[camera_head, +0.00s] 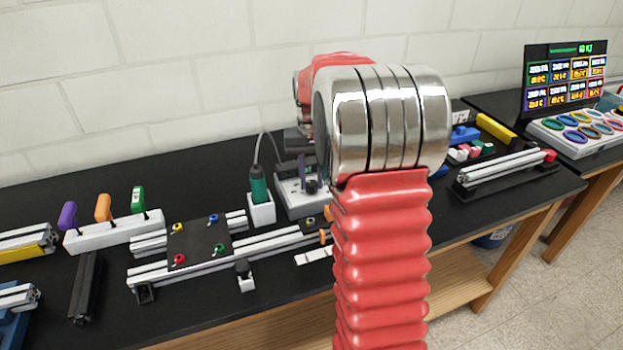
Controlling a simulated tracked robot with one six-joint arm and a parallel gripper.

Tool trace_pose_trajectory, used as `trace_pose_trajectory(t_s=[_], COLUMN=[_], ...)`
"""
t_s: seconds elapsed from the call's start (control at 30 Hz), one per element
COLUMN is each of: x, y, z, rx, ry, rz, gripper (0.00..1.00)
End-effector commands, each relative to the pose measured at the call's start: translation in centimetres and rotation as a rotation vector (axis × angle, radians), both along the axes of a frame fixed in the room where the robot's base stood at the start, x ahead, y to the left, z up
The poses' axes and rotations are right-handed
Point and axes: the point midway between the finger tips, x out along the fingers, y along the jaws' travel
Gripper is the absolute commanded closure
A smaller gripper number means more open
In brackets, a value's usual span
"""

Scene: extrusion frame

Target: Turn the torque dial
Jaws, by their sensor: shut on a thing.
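A light grey control box (290,201) stands on the bench behind the extrusion frame. A small dark knob, which looks like the torque dial (312,187), is on it. My gripper (303,172) reaches down over this box from behind my red and silver arm. Its dark body and a purplish finger show; the rest is hidden by the arm. The jaws are shut at the dial, but their exact contact is too small to see.
A green screwdriver (259,186) stands in a white holder left of the box, its cable rising behind. The extrusion frame (190,262) with a dark plate lies in front. Coloured-handled tools (103,208) stand in a rack at left. A screen (565,75) stands at far right.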

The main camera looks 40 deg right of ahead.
Motion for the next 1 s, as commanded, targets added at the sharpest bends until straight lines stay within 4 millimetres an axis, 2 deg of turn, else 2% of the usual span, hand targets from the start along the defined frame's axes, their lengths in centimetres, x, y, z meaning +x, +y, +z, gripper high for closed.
trace_pose_trajectory(t_s=[0.37,0.4,0.6,0.67,1.0], x=[0.02,0.02,0.02,0.01,0.02], y=[0.03,0.03,0.03,0.02,0.00], z=[0.03,0.03,0.02,0.01,0.38], rx=[0.000,0.000,0.000,0.000,-0.001], ry=[0.000,0.000,0.000,0.000,-0.001], rz=[-0.007,-0.007,-0.007,-0.007,-0.007], gripper=[0.96,0.73,0.59,0.55,0.55])
